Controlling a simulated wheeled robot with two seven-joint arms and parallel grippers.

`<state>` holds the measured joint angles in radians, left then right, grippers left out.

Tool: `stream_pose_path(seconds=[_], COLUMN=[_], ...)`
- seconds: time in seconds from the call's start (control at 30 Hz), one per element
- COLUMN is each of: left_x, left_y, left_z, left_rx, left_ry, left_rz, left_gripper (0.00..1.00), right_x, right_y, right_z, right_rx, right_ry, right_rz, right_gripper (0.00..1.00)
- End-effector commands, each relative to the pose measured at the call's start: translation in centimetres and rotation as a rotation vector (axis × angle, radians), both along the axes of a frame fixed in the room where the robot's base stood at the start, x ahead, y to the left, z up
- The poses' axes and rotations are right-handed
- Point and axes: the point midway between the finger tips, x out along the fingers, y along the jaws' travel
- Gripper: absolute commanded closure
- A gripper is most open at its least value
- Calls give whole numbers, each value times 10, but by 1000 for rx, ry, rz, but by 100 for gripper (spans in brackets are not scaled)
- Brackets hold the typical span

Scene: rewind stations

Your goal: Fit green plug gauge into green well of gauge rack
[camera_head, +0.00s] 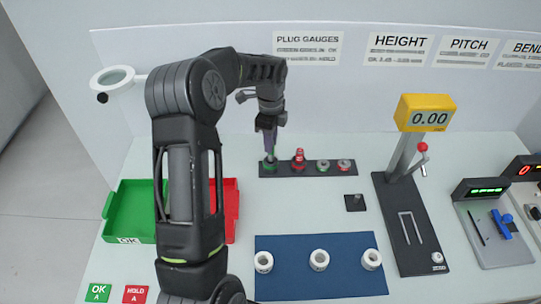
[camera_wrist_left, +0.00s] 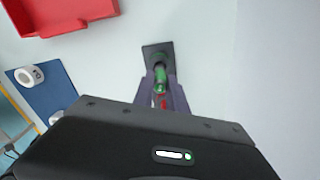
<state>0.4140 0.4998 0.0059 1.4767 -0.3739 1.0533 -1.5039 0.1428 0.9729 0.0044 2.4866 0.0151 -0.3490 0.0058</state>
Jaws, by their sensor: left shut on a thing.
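The black gauge rack (camera_head: 310,168) stands near the back wall. My left gripper (camera_head: 269,151) points down over its left end, shut on the green plug gauge (camera_head: 269,164). The gauge's green part shows just below the fingertips, at the leftmost place of the rack; I cannot tell whether it is seated or just above. In the left wrist view the green gauge (camera_wrist_left: 160,76) shows between the fingers (camera_wrist_left: 161,88), with the rack end (camera_wrist_left: 157,48) behind it. A red plug gauge (camera_head: 298,158) stands upright beside it. A green ring (camera_head: 323,167) and a red ring (camera_head: 344,165) lie farther right.
A green tray (camera_head: 130,208) and a red tray (camera_head: 231,205) are at the left, partly behind my arm. A blue mat (camera_head: 290,278) with white rings lies in front. A height gauge (camera_head: 405,215) stands at the right. The table between rack and mat is mostly clear.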

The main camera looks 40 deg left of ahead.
Motion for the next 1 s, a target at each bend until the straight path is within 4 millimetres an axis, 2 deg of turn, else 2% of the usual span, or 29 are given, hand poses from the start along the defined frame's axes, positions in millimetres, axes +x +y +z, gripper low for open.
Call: stream_pose_path(seconds=[0.27, 0.37, 0.5, 0.6, 1.0], left_x=[0, 0, 0, 0, 0], left_y=[0, 0, 0, 0, 0], left_z=[0, -9, -31, -39, -41], left_rx=[0, 0, 0, 1, 0], left_ry=[-1, 0, -1, -2, -1], left_rz=[0, 0, 0, 0, 0], left_gripper=[100, 100, 100, 100, 100], right_x=[0, 0, 1, 2, 2], right_y=[0, 1, 2, 3, 3], right_z=[0, -6, -21, -25, -25], right_rx=[1, 2, 5, 8, 8], right_ry=[0, -2, -7, -10, -11], right_rz=[1, 1, 2, 3, 3], right_gripper=[64, 64, 64, 64, 64])
